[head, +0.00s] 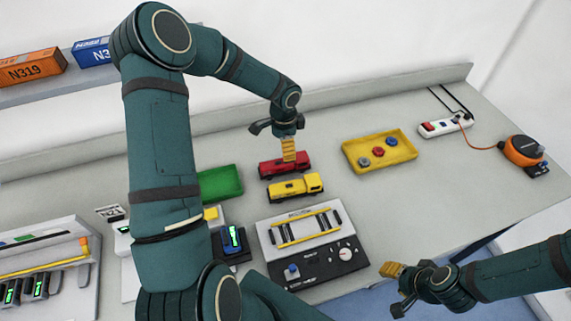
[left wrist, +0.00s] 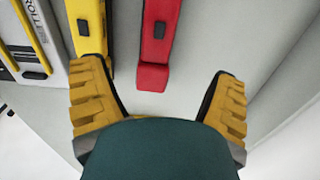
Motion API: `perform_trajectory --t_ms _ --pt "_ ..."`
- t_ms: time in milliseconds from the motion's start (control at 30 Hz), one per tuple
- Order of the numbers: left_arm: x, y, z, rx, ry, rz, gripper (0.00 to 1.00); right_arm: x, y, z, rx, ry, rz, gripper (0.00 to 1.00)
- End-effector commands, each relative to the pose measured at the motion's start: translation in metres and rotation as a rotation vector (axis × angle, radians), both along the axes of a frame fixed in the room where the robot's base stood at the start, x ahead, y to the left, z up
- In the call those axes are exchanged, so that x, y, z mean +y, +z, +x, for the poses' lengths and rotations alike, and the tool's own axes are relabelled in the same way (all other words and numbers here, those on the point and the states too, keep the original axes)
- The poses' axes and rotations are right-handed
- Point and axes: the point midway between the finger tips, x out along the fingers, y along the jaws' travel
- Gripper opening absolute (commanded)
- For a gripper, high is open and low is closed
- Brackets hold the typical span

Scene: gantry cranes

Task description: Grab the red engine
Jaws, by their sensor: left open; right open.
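The red engine (head: 284,167) lies on the worktop, just behind the yellow engine (head: 296,187). My left gripper (head: 288,150) is open, directly above or at the red engine in the head view. In the left wrist view, the red engine (left wrist: 155,50) shows between the two spread yellow fingers of my left gripper (left wrist: 158,75), with visible gaps on both sides. The yellow engine (left wrist: 90,28) lies close to its left finger there. Whether the fingers reach down beside the red engine is hard to tell. My right gripper (head: 390,270) is open and empty near the front edge.
A green tray (head: 220,183) stands left of the engines, a yellow tray (head: 378,139) with several small parts to the right. A black-and-white control box (head: 312,243) is in front. A power strip (head: 445,126) and an orange reel (head: 521,150) are far right.

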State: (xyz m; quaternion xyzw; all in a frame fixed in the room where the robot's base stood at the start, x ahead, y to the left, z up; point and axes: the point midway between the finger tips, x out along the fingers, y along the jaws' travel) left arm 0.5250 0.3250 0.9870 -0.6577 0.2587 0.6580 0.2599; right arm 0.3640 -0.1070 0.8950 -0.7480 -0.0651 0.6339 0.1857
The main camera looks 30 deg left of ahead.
Motion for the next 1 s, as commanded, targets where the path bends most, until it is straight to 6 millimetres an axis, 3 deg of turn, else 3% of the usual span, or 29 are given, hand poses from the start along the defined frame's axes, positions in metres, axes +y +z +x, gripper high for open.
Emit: perform_trajectory --t_ms 200,467,700,1000 --pt "-0.001 -0.037 0.0 0.003 0.001 -0.002 0.87 0.0 -0.002 0.0 0.0 0.0 0.0 0.47" --pt "-0.002 -0.055 -0.001 0.001 0.001 -0.002 0.87 0.0 -0.002 0.0 0.0 0.001 0.0 0.47" --pt "-0.006 -0.089 -0.002 0.001 0.001 -0.002 0.87 0.0 -0.001 0.0 0.0 0.001 0.0 0.47" --pt "-0.006 -0.099 -0.001 -0.001 0.001 -0.001 0.87 0.0 -0.001 0.0 0.0 0.001 0.0 0.47"
